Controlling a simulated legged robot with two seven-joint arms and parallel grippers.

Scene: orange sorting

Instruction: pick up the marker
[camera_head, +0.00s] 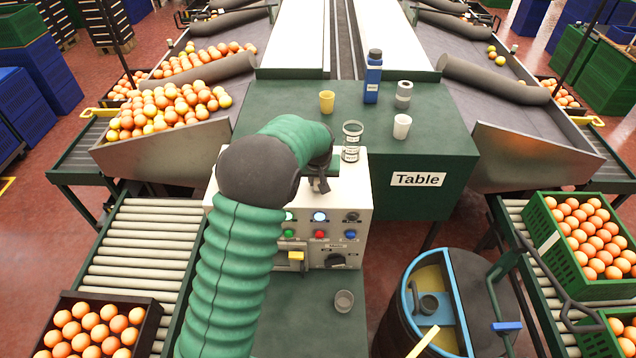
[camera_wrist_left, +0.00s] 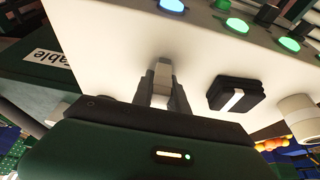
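I cannot make out a marker for certain in either view. My left arm comes up from the bottom in the head view, and its gripper (camera_head: 318,184) is over the top of the white control box (camera_head: 345,205). In the left wrist view the gripper's fingers (camera_wrist_left: 162,85) are close together in front of the white box face. A light grey piece shows between or at the fingers; I cannot tell whether it is a held object or part of the fingers. My right gripper is not in view.
A yellow cup (camera_head: 327,102), blue bottle (camera_head: 373,77), grey can (camera_head: 403,95) and white cup (camera_head: 401,126) stand on the green table (camera_head: 271,97). A small grey cup (camera_head: 344,301) is in front. A blue-rimmed barrel (camera_head: 410,290) is right.

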